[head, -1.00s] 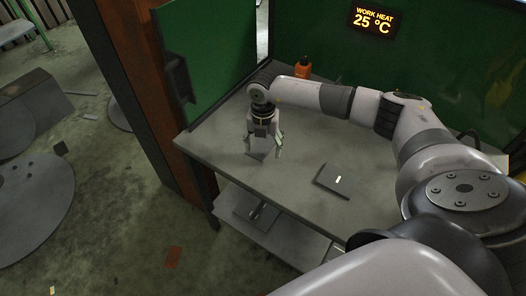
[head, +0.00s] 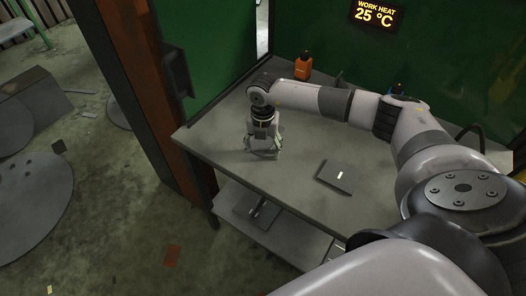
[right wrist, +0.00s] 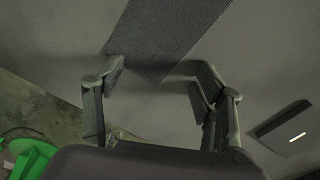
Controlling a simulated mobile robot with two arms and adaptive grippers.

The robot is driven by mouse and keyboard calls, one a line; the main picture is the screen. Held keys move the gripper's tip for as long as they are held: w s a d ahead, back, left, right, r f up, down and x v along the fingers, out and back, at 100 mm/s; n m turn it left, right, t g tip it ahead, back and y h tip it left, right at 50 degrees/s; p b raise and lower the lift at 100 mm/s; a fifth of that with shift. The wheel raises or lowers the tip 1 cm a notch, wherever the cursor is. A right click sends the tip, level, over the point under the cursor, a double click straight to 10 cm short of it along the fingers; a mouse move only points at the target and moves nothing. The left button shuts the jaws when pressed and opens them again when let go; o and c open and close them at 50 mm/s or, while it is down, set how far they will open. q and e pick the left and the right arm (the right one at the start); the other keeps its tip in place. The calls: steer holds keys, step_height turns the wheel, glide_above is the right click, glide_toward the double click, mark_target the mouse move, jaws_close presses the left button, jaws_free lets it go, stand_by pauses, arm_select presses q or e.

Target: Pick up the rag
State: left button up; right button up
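The rag (right wrist: 178,35) shows in the right wrist view as a dark grey, ribbed cloth lying on the grey table top. One pointed corner of it reaches down between my fingertips. My right gripper (right wrist: 160,80) is open, with a clear gap between its two fingers. In the head view my right gripper (head: 263,150) points down, low over the left part of the table, and hides most or all of the rag. I cannot tell whether the fingers touch the cloth. My left gripper is not in view.
A flat grey box with a pale label (head: 336,177) lies on the table (head: 225,130) to the right of the gripper. An orange bottle (head: 303,67) stands at the back. Green panels (head: 330,40) close off the rear. The table's left edge is near the gripper.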

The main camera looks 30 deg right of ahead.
steer(key=shift+s+f, duration=0.2)
steer(key=shift+s, duration=0.1)
steer(key=c, duration=0.9)
steer(key=shift+w+a, duration=0.1)
steer(key=shift+a, duration=0.1)
steer(key=c, duration=0.5)
steer(key=shift+d, duration=0.1)
jaws_close()
step_height(320, 180, up, 12)
steer(key=p, duration=0.9)
steer(key=shift+w, duration=0.15)
steer(key=shift+d+r, duration=0.1)
steer(key=shift+r, duration=0.05)
step_height(320, 180, up, 9)
steer(key=p, duration=0.6)
